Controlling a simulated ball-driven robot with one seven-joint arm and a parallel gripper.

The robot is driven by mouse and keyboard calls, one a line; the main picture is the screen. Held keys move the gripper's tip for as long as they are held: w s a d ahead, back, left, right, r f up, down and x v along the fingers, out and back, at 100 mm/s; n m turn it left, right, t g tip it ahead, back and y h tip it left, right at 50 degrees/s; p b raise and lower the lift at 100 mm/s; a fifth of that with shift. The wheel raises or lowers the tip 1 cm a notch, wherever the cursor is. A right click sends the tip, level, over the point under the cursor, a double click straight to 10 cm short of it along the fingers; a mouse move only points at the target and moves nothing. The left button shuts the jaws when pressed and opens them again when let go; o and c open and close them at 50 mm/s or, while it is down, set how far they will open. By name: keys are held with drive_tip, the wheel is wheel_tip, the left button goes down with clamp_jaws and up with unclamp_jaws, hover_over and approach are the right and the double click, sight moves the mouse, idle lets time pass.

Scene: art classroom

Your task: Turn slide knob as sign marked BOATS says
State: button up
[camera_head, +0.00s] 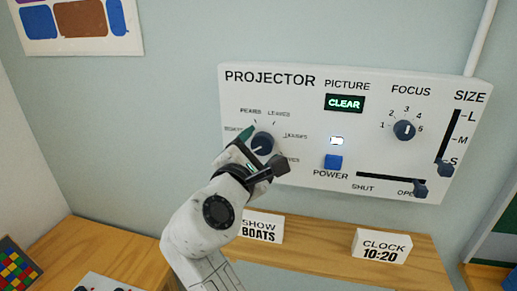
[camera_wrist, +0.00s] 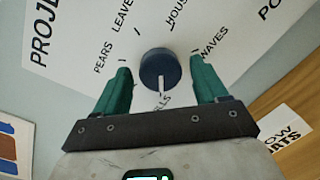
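The slide knob (camera_head: 263,141) is a dark round dial on the left of the white projector panel. It also shows in the wrist view (camera_wrist: 161,66). Its white pointer aims down in the wrist view, at a partly hidden label ending in "ELLS". PEARS, LEAVES, HOUSES and WAVES are around it. A label at the left in the head view, seemingly BOATS (camera_head: 233,128), is small. My gripper (camera_wrist: 160,66) is open, its green fingers on either side of the knob with visible gaps. The white sign (camera_head: 262,228) reads SHOW BOATS and shows partly in the wrist view (camera_wrist: 290,128).
The panel also has a lit CLEAR display (camera_head: 344,103), a blue power button (camera_head: 333,162), a focus knob (camera_head: 404,130), a size slider (camera_head: 446,168) and a shutter slider (camera_head: 419,188) at OPEN. A clock sign (camera_head: 381,246) reading 10:20 stands on the wooden ledge (camera_head: 320,258).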

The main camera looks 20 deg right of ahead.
drive_tip(key=c, duration=1)
drive_tip(key=shift+o, duration=0.2)
drive_tip(key=shift+m, duration=0.4)
drive_tip(key=m+b, duration=0.1)
drive_tip(key=m, duration=0.3)
drive_tip(key=shift+y, duration=0.3)
drive_tip(key=m+b, duration=0.1)
drive_tip(key=m, duration=0.3)
drive_tip(key=shift+s+d, duration=0.1)
drive_tip(key=shift+m, duration=0.4)
drive_tip(key=o, duration=1)
drive_tip(key=shift+o, duration=0.2)
